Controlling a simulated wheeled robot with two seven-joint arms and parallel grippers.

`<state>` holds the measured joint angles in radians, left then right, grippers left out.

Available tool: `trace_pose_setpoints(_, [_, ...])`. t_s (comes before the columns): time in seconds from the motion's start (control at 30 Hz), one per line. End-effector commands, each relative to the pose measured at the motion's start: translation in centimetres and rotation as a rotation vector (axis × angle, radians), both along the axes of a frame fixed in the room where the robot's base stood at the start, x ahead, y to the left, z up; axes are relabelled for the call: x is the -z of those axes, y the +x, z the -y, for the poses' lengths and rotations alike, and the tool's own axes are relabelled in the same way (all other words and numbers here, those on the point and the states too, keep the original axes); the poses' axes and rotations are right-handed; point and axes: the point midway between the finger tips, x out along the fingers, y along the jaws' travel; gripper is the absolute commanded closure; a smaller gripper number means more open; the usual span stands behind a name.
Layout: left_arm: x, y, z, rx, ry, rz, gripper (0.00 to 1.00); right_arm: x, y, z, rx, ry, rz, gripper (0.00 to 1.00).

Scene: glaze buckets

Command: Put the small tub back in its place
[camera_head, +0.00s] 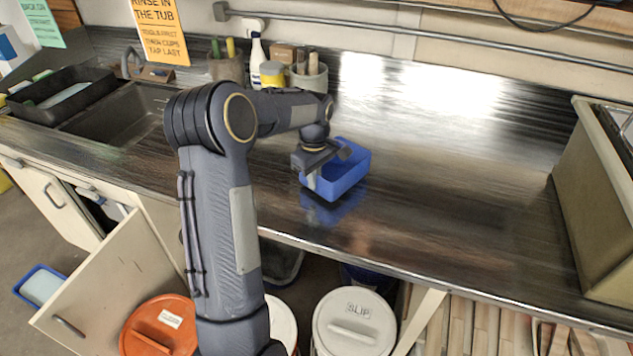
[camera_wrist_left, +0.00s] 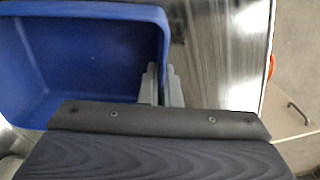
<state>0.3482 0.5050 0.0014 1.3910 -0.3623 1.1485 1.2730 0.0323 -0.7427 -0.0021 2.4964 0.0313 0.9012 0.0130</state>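The small tub is a blue, open, rectangular tub (camera_head: 352,178) near the front edge of the metal counter, and it looks empty. My left gripper (camera_head: 312,180) is at its left wall. In the left wrist view the tub (camera_wrist_left: 85,50) fills the upper left, and the two grey fingers (camera_wrist_left: 163,85) stand close together, one on each side of its wall, shut on it. The tub looks upright. I cannot tell whether its base touches the counter. My right gripper is in neither view.
A sink (camera_head: 125,115) with a black tray (camera_head: 62,92) is at the left. Crocks and bottles (camera_head: 258,60) stand along the back. A large beige bin (camera_head: 590,210) stands at the right. Lidded buckets (camera_head: 352,325) are below the counter. The counter right of the tub is clear.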

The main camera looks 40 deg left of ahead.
Motion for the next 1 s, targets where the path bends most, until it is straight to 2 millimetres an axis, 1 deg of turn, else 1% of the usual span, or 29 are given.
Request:
trace_pose_setpoints(0.03, [-0.9, 0.1, 0.0, 0.0, 0.001, 0.007, 1.0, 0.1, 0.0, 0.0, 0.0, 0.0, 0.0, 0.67])
trace_pose_setpoints(0.1, [-2.0, -0.2, 0.2, 0.001, 0.001, 0.007, 1.0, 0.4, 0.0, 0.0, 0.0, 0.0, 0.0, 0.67])
trace_pose_setpoints(0.17, [-3.0, -1.0, 0.7, 0.002, 0.002, 0.007, 1.0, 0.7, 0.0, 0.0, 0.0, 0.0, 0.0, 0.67])
trace_pose_setpoints(0.33, [-6.7, -3.5, 2.4, 0.003, 0.002, 0.01, 1.0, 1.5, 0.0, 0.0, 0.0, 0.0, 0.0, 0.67])
trace_pose_setpoints(0.4, [-7.8, -4.7, 3.2, 0.003, 0.001, 0.008, 1.0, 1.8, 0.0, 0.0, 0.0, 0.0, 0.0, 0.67])
trace_pose_setpoints(0.6, [-9.6, -8.4, 5.5, 0.003, 0.0, 0.006, 1.0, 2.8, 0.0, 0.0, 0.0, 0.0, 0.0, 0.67])
trace_pose_setpoints(0.7, [-10.3, -9.7, 6.4, 0.003, 0.0, 0.004, 1.0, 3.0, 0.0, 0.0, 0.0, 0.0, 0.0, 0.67])
trace_pose_setpoints(0.83, [-11.0, -10.9, 7.2, 0.002, 0.0, 0.003, 1.0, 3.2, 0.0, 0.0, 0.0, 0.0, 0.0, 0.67])
trace_pose_setpoints(1.0, [-11.4, -11.6, 7.6, 0.001, 0.0, 0.003, 1.0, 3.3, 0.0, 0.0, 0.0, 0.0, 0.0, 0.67])
